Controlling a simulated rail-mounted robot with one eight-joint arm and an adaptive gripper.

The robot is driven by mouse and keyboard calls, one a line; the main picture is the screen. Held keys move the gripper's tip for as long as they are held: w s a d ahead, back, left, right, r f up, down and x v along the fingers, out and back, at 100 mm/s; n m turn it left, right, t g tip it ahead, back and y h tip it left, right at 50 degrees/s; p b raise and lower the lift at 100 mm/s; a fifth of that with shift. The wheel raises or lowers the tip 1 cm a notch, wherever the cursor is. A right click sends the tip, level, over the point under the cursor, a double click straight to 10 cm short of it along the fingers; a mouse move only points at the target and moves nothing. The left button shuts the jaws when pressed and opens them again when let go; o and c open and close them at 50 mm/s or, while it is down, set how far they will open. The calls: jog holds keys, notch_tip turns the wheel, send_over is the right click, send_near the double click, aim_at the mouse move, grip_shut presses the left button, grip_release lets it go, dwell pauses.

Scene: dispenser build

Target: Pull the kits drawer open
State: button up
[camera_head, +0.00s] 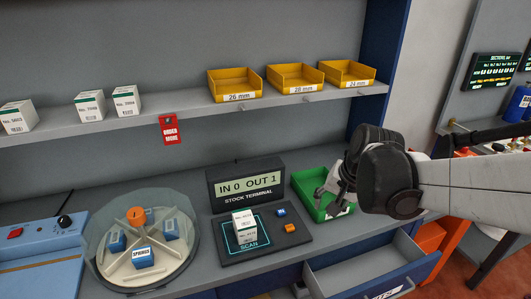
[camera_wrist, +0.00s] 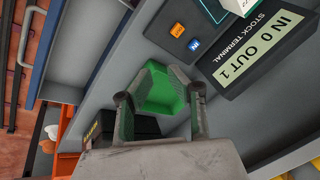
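The drawer (camera_head: 365,268) below the counter at the lower right stands pulled out, its grey interior bare where it shows. A white label sits on its front, only partly in the picture, so I cannot read it surely. The drawer also shows at the upper left of the wrist view (camera_wrist: 88,50), with a bar handle (camera_wrist: 28,45) along its blue front. My gripper (camera_head: 333,196) is above the green bin on the counter, away from the drawer handle. In the wrist view its two fingers (camera_wrist: 160,98) are apart with nothing held between them.
The green bin (camera_head: 307,190) is on the counter behind the drawer. The stock terminal (camera_head: 247,184) and scan pad with a white box (camera_head: 244,224) stand left of it. A round carousel (camera_head: 142,240) is farther left. Yellow bins (camera_head: 234,84) line the shelf above.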

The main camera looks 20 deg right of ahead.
jog(key=s+d+f+m+g+b, duration=0.1)
jog(key=s+d+f+m, duration=0.4)
jog(key=s+d, duration=0.4)
jog(key=m+g+b, duration=0.1)
jog(key=m+b, duration=0.1)
jog(key=m, duration=0.3)
send_near(393, 297)
jog(key=shift+h, duration=0.4)
jog(key=b+x, duration=0.2)
jog(key=b, duration=0.1)
jog(key=b+x, duration=0.3)
jog(key=b, duration=0.1)
jog(key=b+x, duration=0.3)
jog(key=b, duration=0.1)
jog(key=shift+a+f, duration=0.25)
jog(key=shift+a, duration=0.05)
grip_shut()
